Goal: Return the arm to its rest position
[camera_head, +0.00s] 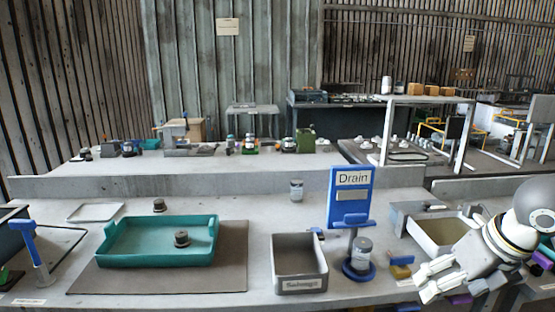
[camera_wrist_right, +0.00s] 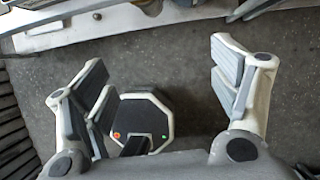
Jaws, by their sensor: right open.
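My right gripper (camera_head: 432,280) is at the lower right of the head view, over the front right part of the bench. In the right wrist view its two grey-padded fingers (camera_wrist_right: 165,95) stand wide apart with nothing between them. Below them I see dark floor and a part of my own base. The right arm comes in from the right edge of the head view. My left gripper does not show in either view.
A teal tray (camera_head: 112,255) holds a small dark part (camera_head: 181,238). A grey Salvage bin (camera_head: 300,286), a blue Drain stand (camera_head: 350,205) with a canister (camera_head: 361,252), and a beige-lined bin (camera_head: 440,235) stand nearby, the last close to my right gripper.

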